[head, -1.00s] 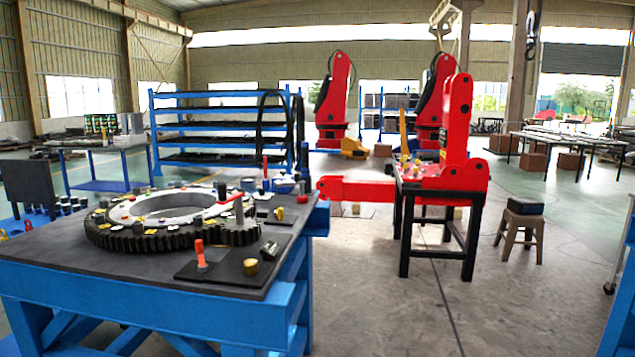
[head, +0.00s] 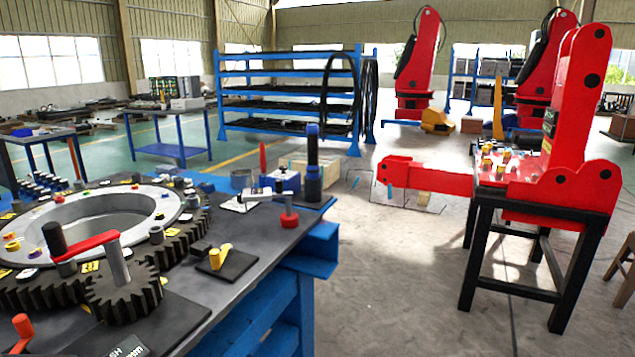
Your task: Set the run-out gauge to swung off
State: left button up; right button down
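Neither of my grippers is in the head view. I cannot tell for certain which fitting is the run-out gauge. At the bench's far right corner, a light grey bar (head: 262,195) reaches across toward a short post with a red base (head: 289,217). A dark upright cylinder with a blue top (head: 313,165) stands just behind it. Nearer, a yellow lever (head: 220,256) sits on a small black plate. A large toothed ring (head: 95,222) lies on the bench, with a small gear (head: 124,294) and a red crank arm (head: 88,245) at its near edge.
The blue-framed bench (head: 265,262) fills the lower left. An orange handle (head: 22,327) stands at its near left. A red crane arm (head: 430,177) on a black stand (head: 512,245) is to the right. Open concrete floor (head: 385,290) lies between them. A blue rack (head: 290,100) is behind.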

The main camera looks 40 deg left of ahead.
aim_at(263, 193)
jog(key=u, duration=0.8)
jog(key=i, duration=1.45)
jog(key=u, duration=1)
